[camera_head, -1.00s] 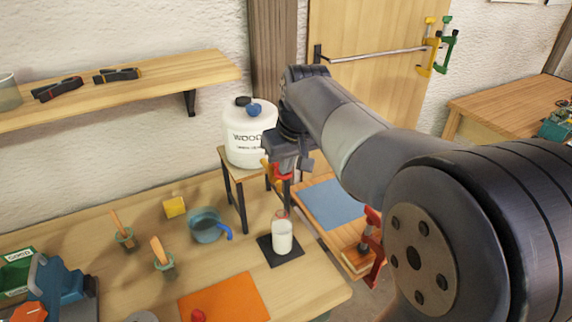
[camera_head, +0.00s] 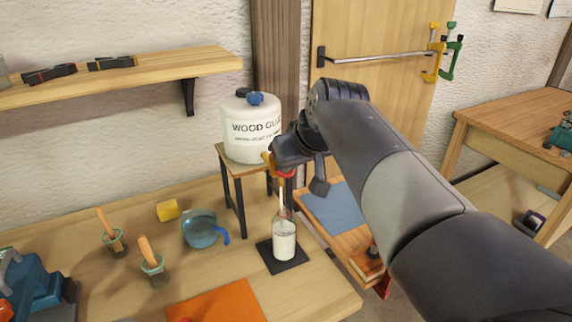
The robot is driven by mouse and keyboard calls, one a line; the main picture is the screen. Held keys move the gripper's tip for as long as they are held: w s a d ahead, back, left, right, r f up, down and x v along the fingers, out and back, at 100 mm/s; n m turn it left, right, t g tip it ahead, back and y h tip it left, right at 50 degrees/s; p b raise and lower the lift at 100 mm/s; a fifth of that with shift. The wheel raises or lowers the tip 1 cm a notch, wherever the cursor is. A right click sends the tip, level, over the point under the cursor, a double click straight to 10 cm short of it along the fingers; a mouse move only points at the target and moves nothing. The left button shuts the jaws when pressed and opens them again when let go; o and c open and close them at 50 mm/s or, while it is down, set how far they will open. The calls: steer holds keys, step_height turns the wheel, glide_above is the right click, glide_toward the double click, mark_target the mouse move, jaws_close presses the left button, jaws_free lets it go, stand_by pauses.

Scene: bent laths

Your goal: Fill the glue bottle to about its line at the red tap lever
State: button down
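The white glue jug (camera_head: 250,128), lettered "WOOD GLUE", stands on a small wooden stand (camera_head: 232,166). The red tap lever (camera_head: 284,173) shows below its tap, partly hidden by my gripper. My gripper (camera_head: 298,166) is at the tap, close against the lever; I cannot tell whether its fingers are open or shut. The clear glue bottle (camera_head: 284,241) stands upright on a dark mat (camera_head: 292,267) under the tap. A thin white stream (camera_head: 281,201) runs down into its neck. White glue fills much of its body; its fill line is not clear.
A blue-tinted jug (camera_head: 199,229), a yellow block (camera_head: 167,210) and two pots with wooden-handled tools (camera_head: 151,265) stand left on the bench. An orange sheet (camera_head: 218,303) lies in front. A blue panel (camera_head: 333,206) lies on boards at right.

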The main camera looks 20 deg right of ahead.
steer(key=shift+f, duration=0.1)
stand_by(0.8)
steer(key=shift+r+p, duration=0.75)
steer(key=shift+r, duration=0.05)
steer(key=s+d+r+p, duration=0.1)
steer(key=s+r+p, duration=0.2)
steer(key=r, duration=1)
steer(key=shift+s, duration=0.75)
